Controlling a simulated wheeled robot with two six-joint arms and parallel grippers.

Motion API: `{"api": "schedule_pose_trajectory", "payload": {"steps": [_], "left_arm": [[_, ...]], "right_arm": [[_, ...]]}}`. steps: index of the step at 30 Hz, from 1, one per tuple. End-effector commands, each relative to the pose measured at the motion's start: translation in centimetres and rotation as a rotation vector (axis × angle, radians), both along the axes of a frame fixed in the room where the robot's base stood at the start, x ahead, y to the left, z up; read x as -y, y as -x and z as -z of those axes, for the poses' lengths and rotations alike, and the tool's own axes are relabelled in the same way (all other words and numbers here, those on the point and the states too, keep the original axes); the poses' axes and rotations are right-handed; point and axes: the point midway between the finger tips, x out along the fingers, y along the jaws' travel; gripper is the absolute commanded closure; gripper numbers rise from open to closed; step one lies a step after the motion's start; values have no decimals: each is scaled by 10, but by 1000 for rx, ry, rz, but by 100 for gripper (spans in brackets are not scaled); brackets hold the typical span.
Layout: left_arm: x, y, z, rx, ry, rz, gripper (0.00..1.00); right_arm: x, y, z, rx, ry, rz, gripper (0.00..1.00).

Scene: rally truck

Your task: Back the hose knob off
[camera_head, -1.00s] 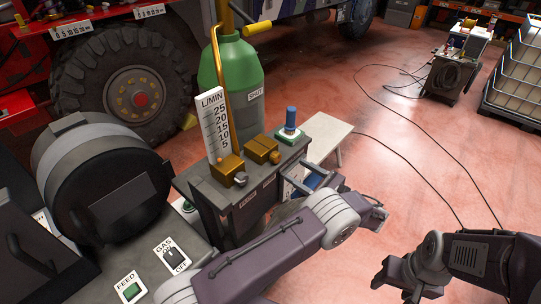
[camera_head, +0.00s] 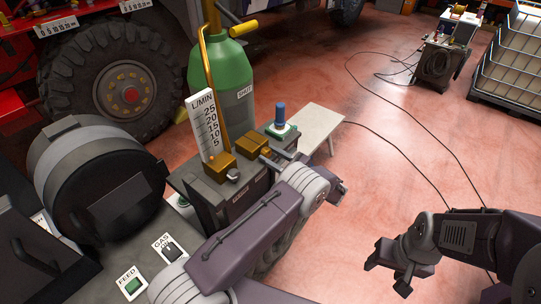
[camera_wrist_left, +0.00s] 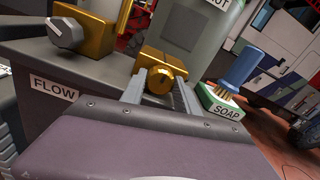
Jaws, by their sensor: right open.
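A brass block (camera_head: 252,143) sits on the dark box beside the green cylinder. In the left wrist view its round brass knob (camera_wrist_left: 160,81) faces me; I take this to be the hose knob, though no label for it shows. My left gripper (camera_head: 266,154) is at this block. In the left wrist view its two grey fingers (camera_wrist_left: 160,90) stand open on either side of the knob, with gaps visible; contact is not clear. A grey knob (camera_wrist_left: 64,33) above the FLOW label is at the left. My right gripper (camera_head: 389,277) is open and empty over the floor.
A SOAP dish with a blue-handled brush (camera_head: 280,117) stands just right of the brass block. The green cylinder (camera_head: 225,75) and L/MIN gauge (camera_head: 208,126) rise behind. A panel with a FEED button (camera_head: 132,284) is at the front left. Cables cross the floor at right.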

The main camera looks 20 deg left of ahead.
Motion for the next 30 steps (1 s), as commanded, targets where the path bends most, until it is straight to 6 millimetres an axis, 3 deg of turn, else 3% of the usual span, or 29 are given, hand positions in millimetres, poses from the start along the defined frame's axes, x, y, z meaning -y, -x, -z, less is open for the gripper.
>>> {"api": "schedule_pose_trajectory", "payload": {"steps": [4,8,17,18,19,30], "left_arm": [[-1,0,1,7,3,-1,100],[0,0,4,92,33,-1,100],[0,0,-1,119,42,-1,100],[0,0,-1,119,42,-1,52],[0,0,-1,119,42,-1,44],[5,2,1,118,43,1,41]], "right_arm": [[0,0,2,0,0,0,41],[0,0,18,0,0,0,41],[0,0,16,0,0,0,41],[0,0,15,0,0,0,41],[0,0,15,0,0,0,41],[0,0,20,0,0,0,41]]}}
